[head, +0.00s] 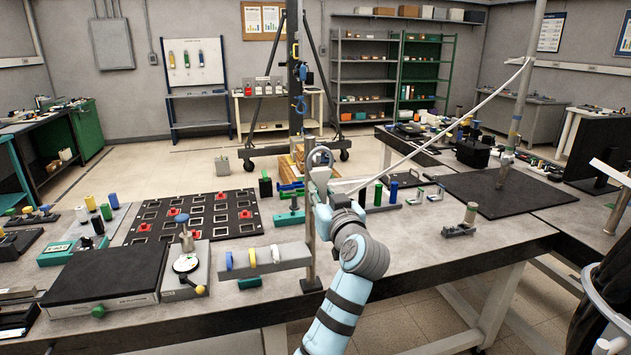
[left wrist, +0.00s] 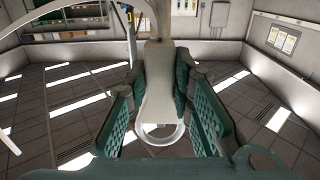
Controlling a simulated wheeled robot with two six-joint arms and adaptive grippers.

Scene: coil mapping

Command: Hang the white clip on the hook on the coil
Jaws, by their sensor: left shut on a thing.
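My left gripper (head: 328,190) is beside the top of an upright grey post at the front middle of the bench. In the left wrist view its green fingers (left wrist: 160,98) are shut on the white clip (left wrist: 157,85), a pale tapered body with a white ring at its lower end. The hook cannot be made out. My right gripper is not in view.
A long white cable (head: 450,127) runs from near the gripper to a tall pole (head: 522,90) at the right. A black board with red pieces (head: 190,215) lies left. A holder with rings (head: 265,262) stands by the post. Bare bench (head: 400,235) shows right of my arm.

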